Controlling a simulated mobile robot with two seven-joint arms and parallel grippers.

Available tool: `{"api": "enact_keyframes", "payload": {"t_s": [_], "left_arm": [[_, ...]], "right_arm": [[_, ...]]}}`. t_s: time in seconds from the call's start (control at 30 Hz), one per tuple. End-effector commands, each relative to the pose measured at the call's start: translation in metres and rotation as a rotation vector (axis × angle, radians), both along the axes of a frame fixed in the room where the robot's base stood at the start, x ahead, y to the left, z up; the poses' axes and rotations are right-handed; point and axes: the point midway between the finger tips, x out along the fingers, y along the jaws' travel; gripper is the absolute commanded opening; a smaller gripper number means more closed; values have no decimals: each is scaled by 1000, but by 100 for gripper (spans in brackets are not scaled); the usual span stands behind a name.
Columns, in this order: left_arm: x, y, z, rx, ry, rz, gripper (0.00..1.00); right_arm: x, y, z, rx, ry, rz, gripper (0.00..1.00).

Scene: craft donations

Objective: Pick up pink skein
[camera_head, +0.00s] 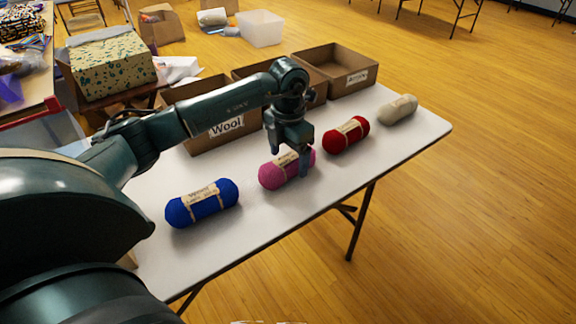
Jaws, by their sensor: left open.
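The pink skein (273,176) lies on the white table with a pale paper band around its middle. It is between a blue skein on its left and a red skein on its right. My left gripper (297,165) is open and points down at the pink skein. One finger shows in front of the skein near its right half. The other finger is partly hidden, and I cannot tell whether the fingers touch the skein. My right gripper is not in view.
The blue skein (179,213), red skein (333,147) and cream skein (399,110) lie in a row on the table (250,226). Open cardboard boxes stand behind them, one labelled Wool (203,141) and another at the right (338,88). The table's front strip is clear.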

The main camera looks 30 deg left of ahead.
Motion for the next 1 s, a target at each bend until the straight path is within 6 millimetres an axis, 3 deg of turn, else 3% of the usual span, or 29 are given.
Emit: {"api": "enact_keyframes", "payload": {"t_s": [0.2, 0.47, 1.0], "left_arm": [[-1, 1, -27, 0, 0, 1, 80], [-1, 1, -29, 0, 0, 0, 80], [-1, 1, -28, 0, -1, 0, 36]], "right_arm": [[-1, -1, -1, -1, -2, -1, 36], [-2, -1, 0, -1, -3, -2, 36], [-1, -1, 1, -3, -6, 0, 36]]}}
